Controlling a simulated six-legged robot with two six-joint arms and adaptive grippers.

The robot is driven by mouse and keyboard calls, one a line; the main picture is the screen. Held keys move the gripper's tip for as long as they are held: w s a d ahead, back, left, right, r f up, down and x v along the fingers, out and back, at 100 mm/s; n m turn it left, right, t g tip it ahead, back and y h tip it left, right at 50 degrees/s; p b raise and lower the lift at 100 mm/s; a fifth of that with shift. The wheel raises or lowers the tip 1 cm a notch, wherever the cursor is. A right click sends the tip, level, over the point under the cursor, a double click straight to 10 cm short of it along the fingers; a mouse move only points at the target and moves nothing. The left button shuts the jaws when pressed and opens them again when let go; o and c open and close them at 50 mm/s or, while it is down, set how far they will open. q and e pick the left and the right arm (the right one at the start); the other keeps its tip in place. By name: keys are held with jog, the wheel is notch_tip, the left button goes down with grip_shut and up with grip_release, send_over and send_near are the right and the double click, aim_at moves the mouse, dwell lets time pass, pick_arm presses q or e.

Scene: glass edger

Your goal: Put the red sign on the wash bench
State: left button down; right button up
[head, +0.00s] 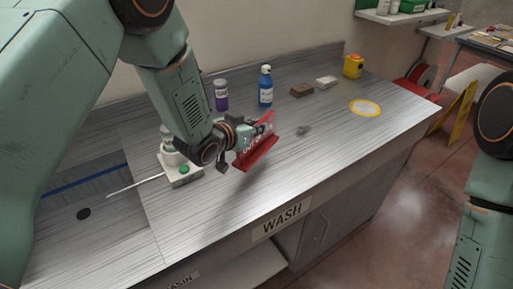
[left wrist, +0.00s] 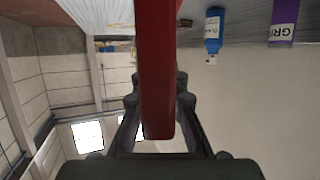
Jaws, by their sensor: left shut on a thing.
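The red sign (head: 257,147) is in my left gripper (head: 262,131), tilted, over the front middle of the wash bench (head: 225,215). Its lower edge looks a little above the steel top, with a shadow below it; the exact gap is hard to tell. In the left wrist view the red sign (left wrist: 156,70) runs between the fingers of my left gripper (left wrist: 158,105), which are shut on it. The label "WASH" is on the bench front. My right arm shows at the right edge, but its gripper is out of view.
A purple bottle (head: 221,95), a blue bottle (head: 265,86), a brown block (head: 302,90), a white block (head: 326,82) and a yellow container (head: 352,66) stand along the back. A yellow-ringed disc (head: 365,107) lies at right. A green-buttoned device (head: 181,170) is left of the sign.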

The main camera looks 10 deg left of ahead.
aim_at(258, 148)
pick_arm(q)
jog(key=f, duration=0.5)
jog(key=shift+w+d+f, duration=0.1)
jog(key=shift+d+f, duration=0.05)
jog(key=shift+d, duration=0.1)
jog(key=shift+a+f, duration=0.1)
jog(key=shift+f, duration=0.1)
jog(key=shift+w+f, duration=0.25)
jog(key=shift+f, duration=0.1)
jog(key=c, duration=1.8)
grip_release()
jog(key=o, duration=0.4)
jog(key=shift+s+r, duration=0.15)
jog(key=shift+s, duration=0.15)
jog(key=shift+w, duration=0.25)
jog(key=v, duration=1.2)
jog(key=shift+s+r, duration=0.1)
jog(key=shift+s, duration=0.05)
